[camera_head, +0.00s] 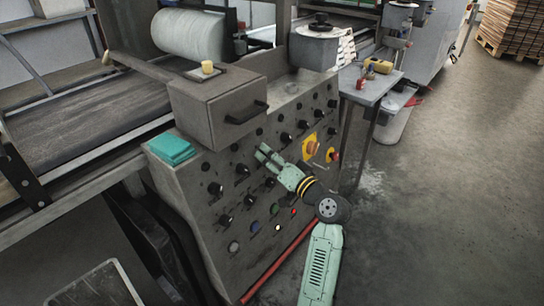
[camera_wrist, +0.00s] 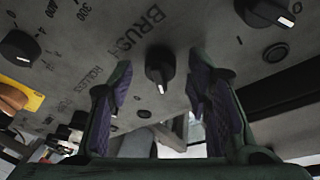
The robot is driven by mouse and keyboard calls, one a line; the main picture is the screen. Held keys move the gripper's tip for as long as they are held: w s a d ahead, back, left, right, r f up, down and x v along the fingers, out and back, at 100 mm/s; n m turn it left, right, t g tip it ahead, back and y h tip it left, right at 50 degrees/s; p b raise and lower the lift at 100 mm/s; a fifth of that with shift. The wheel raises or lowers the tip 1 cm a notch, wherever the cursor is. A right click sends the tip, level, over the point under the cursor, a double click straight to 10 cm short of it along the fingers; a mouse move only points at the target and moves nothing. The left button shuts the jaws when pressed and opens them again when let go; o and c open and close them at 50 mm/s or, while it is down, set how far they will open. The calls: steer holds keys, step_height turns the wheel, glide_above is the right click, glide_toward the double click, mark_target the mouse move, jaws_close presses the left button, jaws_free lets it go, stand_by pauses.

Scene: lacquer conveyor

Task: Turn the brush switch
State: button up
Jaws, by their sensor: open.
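The brush switch (camera_wrist: 160,66) is a black rotary knob with a white pointer mark. It sits on the grey panel beside the printed word BRUSH in the wrist view. My gripper (camera_wrist: 160,82) is open, with one dark padded finger on each side of the knob. I cannot tell whether either finger touches it; gaps show on both sides. In the head view my green gripper (camera_head: 263,153) is at the face of the control panel (camera_head: 205,235). I cannot tell which knob there is the brush switch.
Other black knobs (camera_wrist: 19,47) and (camera_wrist: 266,13) are nearby on the panel. A yellow-backed orange switch (camera_head: 311,147) and a red button (camera_head: 333,156) are right of my gripper. A teal stack (camera_head: 172,148) lies on the panel's ledge. Open floor (camera_head: 455,190) lies to the right.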

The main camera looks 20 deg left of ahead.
steer(key=shift+c, duration=0.4)
jaws_close()
steer(key=shift+f+b, duration=0.15)
steer(key=shift+b, duration=0.35)
steer(key=n+b, duration=0.1)
steer(key=b, duration=0.1)
steer(key=n+b, duration=0.1)
steer(key=b, duration=0.1)
steer(key=shift+f+y, duration=0.3)
steer(key=n+b, duration=0.2)
steer(key=b, duration=0.2)
steer(key=n+g+y+b, duration=0.1)
steer(key=n+b, duration=0.1)
steer(key=b, duration=0.2)
steer(key=shift+w+d+f, duration=0.1)
steer(key=shift+f, duration=0.1)
steer(key=n+g+y+b, duration=0.1)
steer(key=n+b, duration=0.3)
steer(key=b, duration=0.3)
steer(key=shift+w+r, duration=0.1)
steer(key=n+b, duration=0.1)
steer(key=n+g+b, duration=0.1)
steer(key=n+b, duration=0.1)
steer(key=n+g+b, duration=0.1)
steer(key=b, duration=0.1)
steer(key=shift+w+r+n+y, duration=0.1)
steer(key=shift+r+n+y, duration=0.2)
steer(key=shift+n+y, duration=0.1)
steer(key=shift+r, duration=0.1)
